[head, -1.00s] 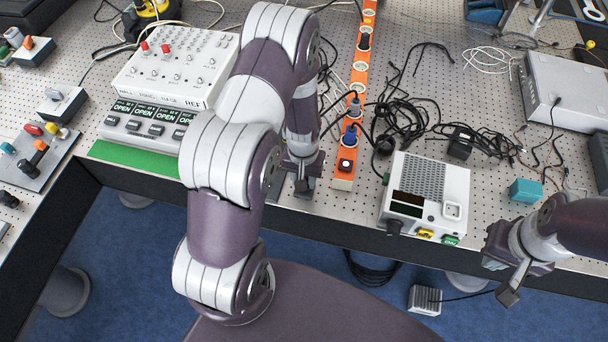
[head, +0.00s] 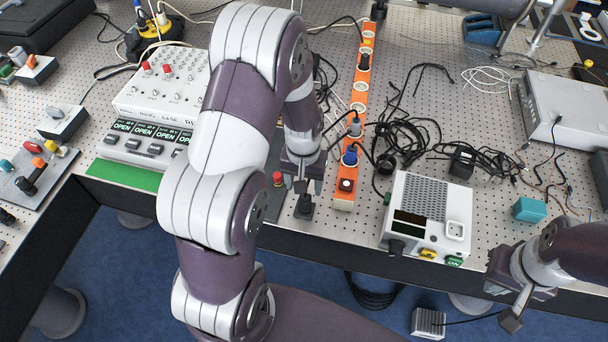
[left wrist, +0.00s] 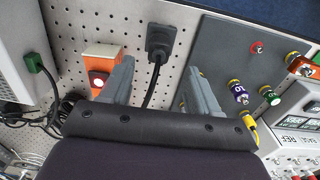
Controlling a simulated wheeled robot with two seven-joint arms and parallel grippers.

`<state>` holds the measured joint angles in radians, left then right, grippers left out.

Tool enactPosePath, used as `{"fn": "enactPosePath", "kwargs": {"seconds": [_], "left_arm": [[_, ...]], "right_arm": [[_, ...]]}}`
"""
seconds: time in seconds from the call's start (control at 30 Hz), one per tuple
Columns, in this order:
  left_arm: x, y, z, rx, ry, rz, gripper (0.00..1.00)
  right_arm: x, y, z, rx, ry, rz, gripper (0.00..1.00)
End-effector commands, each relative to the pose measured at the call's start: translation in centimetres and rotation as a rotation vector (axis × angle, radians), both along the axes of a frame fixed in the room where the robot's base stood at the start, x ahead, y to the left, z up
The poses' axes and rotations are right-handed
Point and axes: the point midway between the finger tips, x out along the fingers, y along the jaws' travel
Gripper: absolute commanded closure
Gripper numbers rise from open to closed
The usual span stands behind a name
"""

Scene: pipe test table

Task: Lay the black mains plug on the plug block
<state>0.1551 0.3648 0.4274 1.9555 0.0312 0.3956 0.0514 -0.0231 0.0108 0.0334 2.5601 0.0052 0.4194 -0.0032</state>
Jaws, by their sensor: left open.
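The black mains plug (head: 304,208) lies near the front edge of the table, left of the orange socket strip's end. In the left wrist view the plug (left wrist: 160,40) lies just beyond my fingertips, its cord running between the fingers. My left gripper (head: 302,184) is open and empty, close above the cord. Its fingers also show in the left wrist view (left wrist: 158,78). I cannot tell which object is the plug block. My right gripper (head: 502,302) is off the front edge at the right, holding nothing visible; its finger gap is unclear.
The orange socket strip (head: 345,192) stands right of my left gripper. A white instrument (head: 430,205), tangled black cables (head: 405,140) and a teal block (head: 529,209) lie to the right.

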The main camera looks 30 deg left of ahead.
Motion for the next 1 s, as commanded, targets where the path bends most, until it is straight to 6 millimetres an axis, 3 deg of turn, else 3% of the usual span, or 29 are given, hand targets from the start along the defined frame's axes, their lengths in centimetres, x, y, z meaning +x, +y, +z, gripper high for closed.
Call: {"fn": "enactPosePath", "kwargs": {"seconds": [0.1, 0.27, 0.4, 0.53, 0.63, 0.83, 1.0], "left_arm": [[0.1, 0.0, 2.5, 0.001, -0.005, 0.000, 0.39], [-0.1, -0.1, 4.8, 0.001, -0.005, -0.006, 0.39], [-3.7, -2.9, 7.8, 0.012, -0.055, -0.117, 0.39], [-7.7, -5.0, 9.2, 0.021, -0.108, -0.225, 0.39], [-9.0, -5.5, 9.4, 0.023, -0.122, -0.257, 0.39], [-9.1, -5.4, 9.3, 0.023, -0.120, -0.258, 0.39], [-9.0, -5.4, 6.0, 0.023, -0.119, -0.257, 0.39]], "right_arm": [[0.0, 0.0, -0.8, 0.000, 0.000, 0.000, 1.00], [0.0, 0.0, -1.1, 0.000, 0.000, 0.000, 1.00], [0.0, 0.0, -1.0, 0.000, 0.000, 0.000, 1.00], [0.0, 0.0, -1.0, 0.000, 0.000, 0.000, 1.00], [0.0, 0.0, -1.0, 0.000, 0.000, 0.000, 1.00], [0.0, 0.0, -1.1, 0.000, 0.000, 0.000, 1.00], [0.0, 0.0, -4.4, 0.000, -0.001, 0.000, 1.00]]}}
